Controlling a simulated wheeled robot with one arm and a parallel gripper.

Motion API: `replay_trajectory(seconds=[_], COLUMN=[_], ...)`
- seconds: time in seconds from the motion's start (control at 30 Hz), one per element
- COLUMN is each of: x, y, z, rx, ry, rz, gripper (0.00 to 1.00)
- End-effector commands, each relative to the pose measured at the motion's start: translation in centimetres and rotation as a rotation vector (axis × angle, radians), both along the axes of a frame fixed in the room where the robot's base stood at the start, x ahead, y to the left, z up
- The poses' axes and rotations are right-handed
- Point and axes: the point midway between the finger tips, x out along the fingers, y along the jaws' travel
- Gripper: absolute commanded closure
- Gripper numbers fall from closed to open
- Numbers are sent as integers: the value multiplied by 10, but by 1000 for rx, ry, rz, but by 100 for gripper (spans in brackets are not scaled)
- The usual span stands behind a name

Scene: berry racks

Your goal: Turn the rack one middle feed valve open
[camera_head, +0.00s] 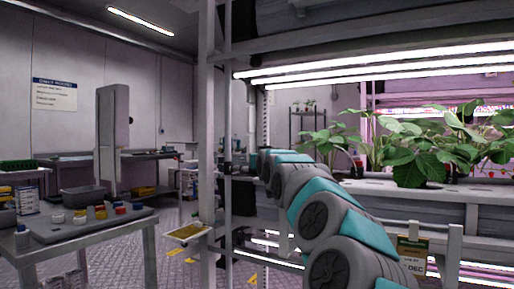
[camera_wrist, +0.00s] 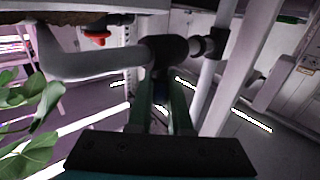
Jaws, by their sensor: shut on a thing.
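In the wrist view, my gripper (camera_wrist: 161,92) points at a grey pipe with a dark round fitting, the feed valve (camera_wrist: 166,50). Its two green-dark fingers are close together just below the fitting, shut on a small dark part that looks like the valve's handle. The fingers hide most of that part, so its angle cannot be told. A red-handled valve (camera_wrist: 97,38) hangs from another pipe at the upper left, apart from my gripper. In the head view, my arm reaches to the rack's post and the fingers and valve cannot be made out.
The rack's upright post (camera_head: 208,150) stands close to my arm's far end. Leafy berry plants (camera_head: 420,150) grow in a white trough at the right; leaves (camera_wrist: 25,120) show at the wrist view's left. A table (camera_head: 85,235) with small jars stands at the left, with open floor between.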

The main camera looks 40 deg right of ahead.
Motion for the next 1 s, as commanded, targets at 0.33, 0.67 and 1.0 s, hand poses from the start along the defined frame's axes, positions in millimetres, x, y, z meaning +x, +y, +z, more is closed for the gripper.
replay_trajectory(seconds=[0.33,0.67,1.0], x=[1,0,0], y=[3,1,0], z=[6,3,3], rx=[5,3,0], ry=[-8,-5,-6], rz=[159,267,350], gripper=[100,100,100])
